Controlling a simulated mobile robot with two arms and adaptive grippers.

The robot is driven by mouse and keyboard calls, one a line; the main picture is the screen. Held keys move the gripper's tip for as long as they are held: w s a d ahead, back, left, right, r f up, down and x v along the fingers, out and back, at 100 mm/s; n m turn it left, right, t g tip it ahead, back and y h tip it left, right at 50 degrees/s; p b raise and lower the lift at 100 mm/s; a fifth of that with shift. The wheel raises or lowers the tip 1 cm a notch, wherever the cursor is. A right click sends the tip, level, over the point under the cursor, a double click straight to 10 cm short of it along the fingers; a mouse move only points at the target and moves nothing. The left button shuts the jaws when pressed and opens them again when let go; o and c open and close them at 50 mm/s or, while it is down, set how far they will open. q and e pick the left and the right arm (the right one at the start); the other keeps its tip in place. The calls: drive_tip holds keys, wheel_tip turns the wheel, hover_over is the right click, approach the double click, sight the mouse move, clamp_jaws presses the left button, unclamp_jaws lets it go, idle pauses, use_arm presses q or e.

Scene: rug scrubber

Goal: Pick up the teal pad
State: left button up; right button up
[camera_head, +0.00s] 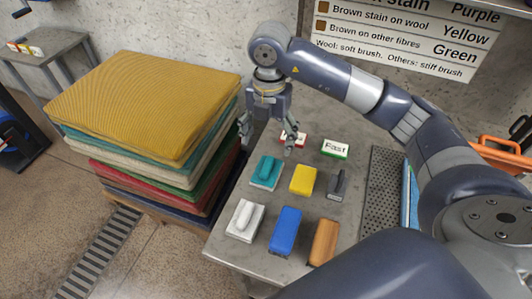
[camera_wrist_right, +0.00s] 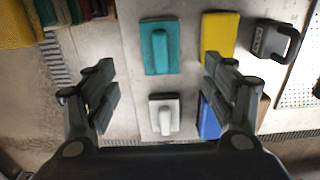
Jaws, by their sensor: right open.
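The teal pad (camera_head: 266,173) lies on the grey table, a flat rectangle with a raised teal grip on top. In the right wrist view the teal pad (camera_wrist_right: 148,62) lies at the upper middle, just beyond the gap between my fingers. My right gripper (camera_head: 267,136) is open and empty, pointing down above the table near the teal pad, apart from it. Both its fingers (camera_wrist_right: 158,84) show in the wrist view, spread wide. My left gripper is not in view.
A "Fast" card (camera_head: 335,148) stands behind. Stacked rugs (camera_head: 140,100) rise high at the left.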

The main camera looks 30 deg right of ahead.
hover_over(267, 165)
drive_tip(key=f, duration=0.3)
drive_tip(key=f+p, duration=0.1)
drive_tip(key=shift+s+d+f, duration=0.1)
drive_tip(key=shift+d+f, duration=0.15)
drive_tip(key=shift+d, duration=0.15)
drive_tip(key=f, duration=0.1)
drive_tip(key=f+p, duration=0.1)
drive_tip(key=f, duration=0.1)
drive_tip(key=f+p, duration=0.1)
drive_tip(key=f, duration=0.1)
drive_tip(key=shift+a, duration=0.3)
drive_tip(key=shift+f, duration=0.4)
drive_tip(key=c, duration=0.9)
drive_tip(key=shift+c, duration=1.2)
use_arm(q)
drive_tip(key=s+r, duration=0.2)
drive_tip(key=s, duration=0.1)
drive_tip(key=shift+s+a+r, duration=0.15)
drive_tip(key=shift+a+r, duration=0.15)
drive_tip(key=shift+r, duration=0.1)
